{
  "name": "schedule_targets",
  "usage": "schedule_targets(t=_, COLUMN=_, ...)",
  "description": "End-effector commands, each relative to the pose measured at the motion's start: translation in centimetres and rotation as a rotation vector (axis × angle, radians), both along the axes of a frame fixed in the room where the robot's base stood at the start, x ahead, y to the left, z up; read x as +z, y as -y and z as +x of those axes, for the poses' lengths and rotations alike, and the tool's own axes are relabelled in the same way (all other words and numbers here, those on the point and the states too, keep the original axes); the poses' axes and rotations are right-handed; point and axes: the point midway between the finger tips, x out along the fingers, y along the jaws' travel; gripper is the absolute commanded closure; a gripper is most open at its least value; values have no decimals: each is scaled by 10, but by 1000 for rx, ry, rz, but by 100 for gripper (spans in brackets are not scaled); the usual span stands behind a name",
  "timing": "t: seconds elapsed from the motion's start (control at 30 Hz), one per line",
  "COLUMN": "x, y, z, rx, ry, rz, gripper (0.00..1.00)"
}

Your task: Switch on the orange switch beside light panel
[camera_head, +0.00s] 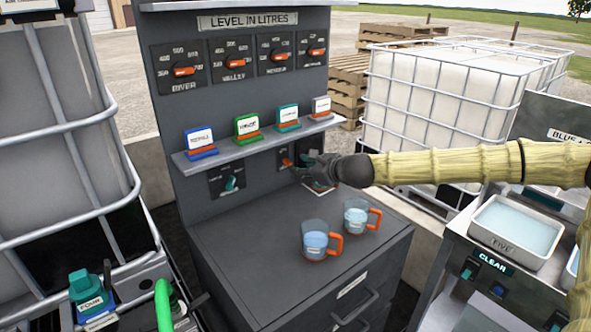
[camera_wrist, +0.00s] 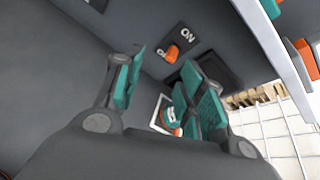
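The orange switch (camera_head: 286,163) is on a small dark plate on the grey upright panel, below the shelf. In the wrist view, the orange switch (camera_wrist: 173,54) sits by a white "ON" label, ahead of my fingertips. A dark framed panel (camera_wrist: 222,68) is to its right, partly hidden by a finger; I cannot tell whether it is lit. My gripper (camera_wrist: 160,72) is open and empty, with its teal finger pads apart. In the head view, my gripper (camera_head: 312,168) is just right of the switch and looks apart from it.
A shelf (camera_head: 255,141) with several label cards juts out above my gripper. Two measuring jugs with orange handles, one at the front (camera_head: 315,242) and one behind (camera_head: 356,216), stand on the cabinet top (camera_head: 250,236) below. A teal switch (camera_head: 231,182) is to the left.

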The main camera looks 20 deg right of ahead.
Motion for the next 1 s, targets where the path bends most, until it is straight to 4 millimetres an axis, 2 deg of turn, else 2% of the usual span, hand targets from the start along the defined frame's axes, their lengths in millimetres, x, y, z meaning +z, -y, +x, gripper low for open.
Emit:
schedule_targets(t=0.1, x=2, y=17, z=-5, rx=-92, ry=-67, rz=198, gripper=61)
schedule_targets(t=0.2, x=8, y=25, z=-8, rx=-140, ry=-101, rz=304, gripper=61)
schedule_targets(t=0.43, x=10, y=29, z=-6, rx=-169, ry=-126, rz=370, gripper=61)
schedule_targets(t=0.57, x=4, y=25, z=4, rx=-169, ry=-126, rz=368, gripper=61)
schedule_targets(t=1.0, x=-17, y=6, z=55, rx=-167, ry=-126, rz=365, gripper=61)
